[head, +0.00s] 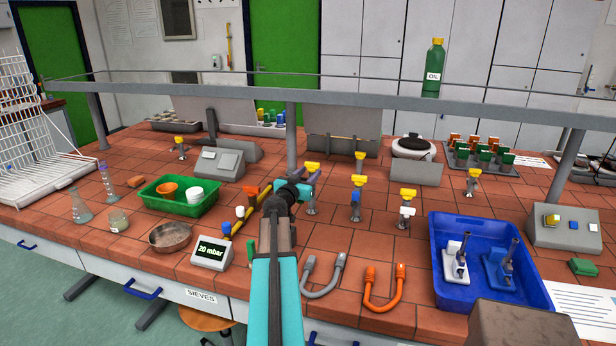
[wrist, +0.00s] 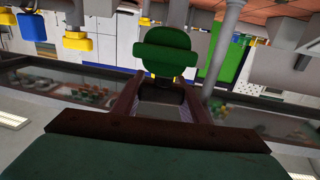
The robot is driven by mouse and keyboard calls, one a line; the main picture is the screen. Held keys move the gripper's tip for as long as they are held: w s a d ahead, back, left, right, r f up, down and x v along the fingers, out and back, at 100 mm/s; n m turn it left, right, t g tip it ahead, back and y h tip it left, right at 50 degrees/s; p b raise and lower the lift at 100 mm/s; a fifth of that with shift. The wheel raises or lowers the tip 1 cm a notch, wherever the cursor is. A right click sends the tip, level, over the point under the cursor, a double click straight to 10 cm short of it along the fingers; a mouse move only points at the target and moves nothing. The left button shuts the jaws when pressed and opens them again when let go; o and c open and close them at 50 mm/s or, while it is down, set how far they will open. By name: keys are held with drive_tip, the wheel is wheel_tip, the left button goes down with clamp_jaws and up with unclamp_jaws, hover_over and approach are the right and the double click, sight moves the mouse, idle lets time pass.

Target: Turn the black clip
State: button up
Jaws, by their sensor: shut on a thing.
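My gripper (wrist: 162,108) shows in the wrist view as two dark brown fingers, shut on a green rounded piece (wrist: 165,50) with a dark part between the fingertips. I cannot tell whether that dark part is the black clip. In the head view my gripper (head: 310,180) is at the bench middle, beside a tap with a yellow top (head: 312,166). My arm hides part of this spot, and the held piece cannot be made out there. No other black clip can be clearly picked out.
Yellow-topped taps stand right of my gripper, one with a blue part (head: 356,197). A grey hose (head: 322,278) and an orange hose (head: 383,300) lie in front. A blue tray (head: 438,270) is at right, a green tray (head: 180,208) at left. A grey rail (head: 200,92) crosses above.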

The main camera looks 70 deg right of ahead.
drive_tip(key=shift+w+f+n+t+b, duration=0.15)
drive_tip(key=shift+n+t+b, duration=0.6)
drive_tip(key=shift+b, duration=1.45)
drive_tip(key=shift+w+t+b, duration=0.1)
drive_tip(key=shift+t+b, duration=0.35)
drive_tip(key=o, duration=1)
drive_tip(key=shift+o, duration=0.2)
drive_tip(key=shift+a, duration=0.1)
